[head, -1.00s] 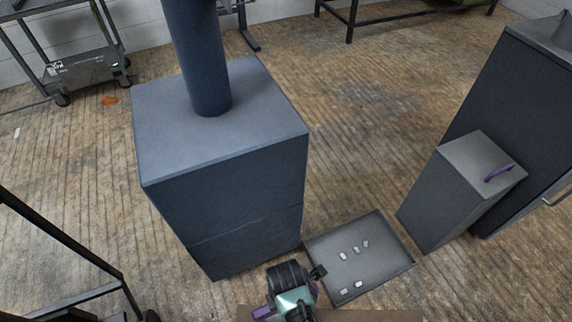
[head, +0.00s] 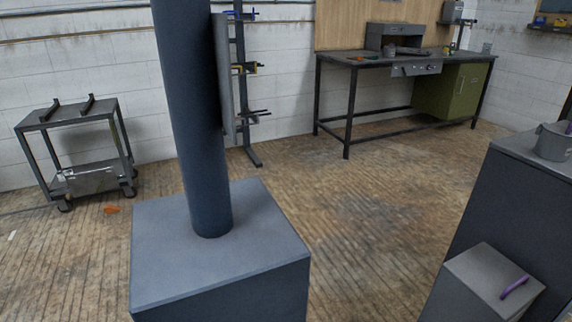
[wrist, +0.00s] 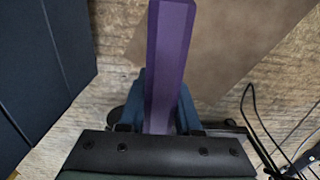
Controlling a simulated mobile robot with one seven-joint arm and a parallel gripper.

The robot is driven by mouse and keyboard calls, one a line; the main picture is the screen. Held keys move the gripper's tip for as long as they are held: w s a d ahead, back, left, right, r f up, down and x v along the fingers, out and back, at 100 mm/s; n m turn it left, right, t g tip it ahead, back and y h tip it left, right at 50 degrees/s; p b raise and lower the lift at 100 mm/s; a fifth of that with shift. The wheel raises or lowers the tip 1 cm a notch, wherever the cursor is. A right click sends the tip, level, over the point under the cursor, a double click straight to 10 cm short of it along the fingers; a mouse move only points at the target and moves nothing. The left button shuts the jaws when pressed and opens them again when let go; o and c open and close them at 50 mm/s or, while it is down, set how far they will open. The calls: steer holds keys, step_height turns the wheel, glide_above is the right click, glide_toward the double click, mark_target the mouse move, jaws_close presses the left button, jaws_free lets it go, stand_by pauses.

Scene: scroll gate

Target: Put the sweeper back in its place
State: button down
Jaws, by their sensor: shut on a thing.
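In the wrist view my gripper (wrist: 160,112) is shut on a long purple bar (wrist: 168,55), which looks like the sweeper's handle. The bar runs up and away between the two blue fingers. The sweeper's far end is out of frame. A flat brown panel (wrist: 225,40) shows behind the bar; I cannot tell whether it belongs to the sweeper. My gripper and the sweeper are not in the head view now. A dark upright stand with colored holders (head: 241,70) is by the back wall; I cannot tell whether it is the sweeper's place.
A cart (head: 75,150) stands back left and a workbench (head: 400,62) back right. The middle floor (head: 360,215) is clear.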

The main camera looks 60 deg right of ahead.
steer(key=shift+w+f, duration=0.15)
steer(key=c, duration=0.5)
jaws_free()
step_height(320, 180, up, 13)
steer(key=p, duration=0.4)
steer(key=shift+p, duration=0.35)
